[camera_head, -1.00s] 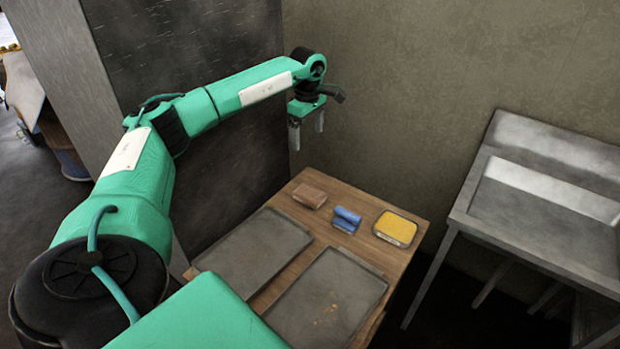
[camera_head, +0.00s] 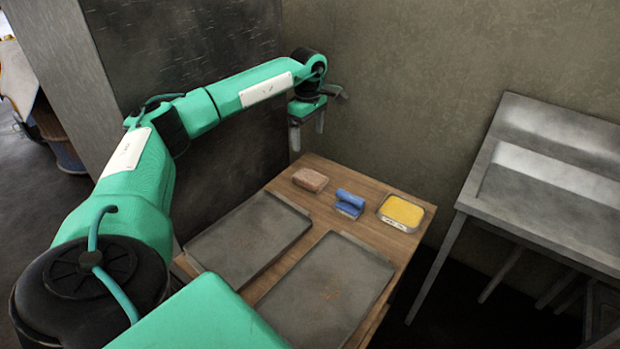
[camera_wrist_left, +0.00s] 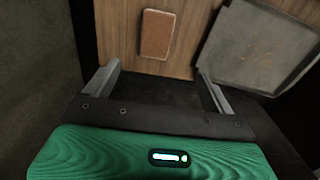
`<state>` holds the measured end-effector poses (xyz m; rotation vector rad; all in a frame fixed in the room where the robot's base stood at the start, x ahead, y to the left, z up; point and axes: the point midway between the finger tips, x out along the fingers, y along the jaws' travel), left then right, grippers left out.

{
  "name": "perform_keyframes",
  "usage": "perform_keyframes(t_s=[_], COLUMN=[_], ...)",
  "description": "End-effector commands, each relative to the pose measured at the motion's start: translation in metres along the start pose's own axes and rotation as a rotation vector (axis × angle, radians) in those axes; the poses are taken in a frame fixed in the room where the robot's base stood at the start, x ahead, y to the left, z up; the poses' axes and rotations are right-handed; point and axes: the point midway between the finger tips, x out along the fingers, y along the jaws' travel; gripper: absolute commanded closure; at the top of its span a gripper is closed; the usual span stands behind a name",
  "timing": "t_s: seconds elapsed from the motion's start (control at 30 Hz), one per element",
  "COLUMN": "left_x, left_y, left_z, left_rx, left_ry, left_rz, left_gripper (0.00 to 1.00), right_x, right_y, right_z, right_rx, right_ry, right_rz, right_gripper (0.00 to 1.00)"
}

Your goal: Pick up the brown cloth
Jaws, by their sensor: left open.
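The brown cloth (camera_head: 311,180) is a small folded block lying at the back left of the wooden table. It also shows in the left wrist view (camera_wrist_left: 157,34), above and between the fingers. My left gripper (camera_head: 307,137) is open and empty, pointing down above the table's back edge, behind and above the cloth and apart from it. In the left wrist view its two fingers (camera_wrist_left: 160,84) are spread wide. My right gripper is not in view.
The wooden table (camera_head: 388,183) also holds a blue object (camera_head: 349,203), a tray with a yellow pad (camera_head: 403,212) and two grey baking trays (camera_head: 250,238) (camera_head: 325,290). A wall stands close behind. A metal sink (camera_head: 545,190) stands at the right.

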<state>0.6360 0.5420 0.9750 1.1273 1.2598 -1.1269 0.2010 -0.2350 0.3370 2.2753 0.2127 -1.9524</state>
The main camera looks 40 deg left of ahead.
Motion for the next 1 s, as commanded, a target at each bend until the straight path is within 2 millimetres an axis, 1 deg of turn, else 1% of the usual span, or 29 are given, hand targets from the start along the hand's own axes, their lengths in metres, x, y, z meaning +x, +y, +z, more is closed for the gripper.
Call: perform_keyframes(t_s=[0.03,0.17,0.3,0.37,0.43,0.6,0.7,0.8,0.93,1.0], left_x=[0.013,0.021,0.027,0.033,0.044,0.078,0.094,0.105,0.112,0.119], left_y=[0.0,0.0,0.0,0.0,0.0,0.0,0.0,0.0,0.001,0.003], left_z=[0.0,0.0,0.0,0.0,0.0,0.0,0.0,0.0,0.0,0.001], left_rx=[0.0,0.0,0.0,0.0,0.0,0.0,0.0,0.0,0.001,0.0], left_ry=[0.0,0.0,0.0,0.001,0.001,0.001,0.001,0.001,0.0,0.0], left_rz=[0.0,0.0,-0.001,-0.003,-0.004,-0.004,-0.003,-0.002,-0.001,-0.002], left_gripper=[0.13,0.13,0.13,0.13,0.13,0.13,0.13,0.13,0.13,0.13], right_x=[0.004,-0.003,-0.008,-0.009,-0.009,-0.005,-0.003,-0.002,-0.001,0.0], right_y=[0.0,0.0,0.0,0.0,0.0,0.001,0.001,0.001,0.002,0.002], right_z=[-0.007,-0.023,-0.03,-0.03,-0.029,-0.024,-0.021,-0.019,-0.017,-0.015], right_rx=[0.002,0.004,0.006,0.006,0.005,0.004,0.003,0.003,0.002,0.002], right_ry=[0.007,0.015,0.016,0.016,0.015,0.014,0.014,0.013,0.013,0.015], right_rz=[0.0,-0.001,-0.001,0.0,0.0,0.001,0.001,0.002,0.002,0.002], right_gripper=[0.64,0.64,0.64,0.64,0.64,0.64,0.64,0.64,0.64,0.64])
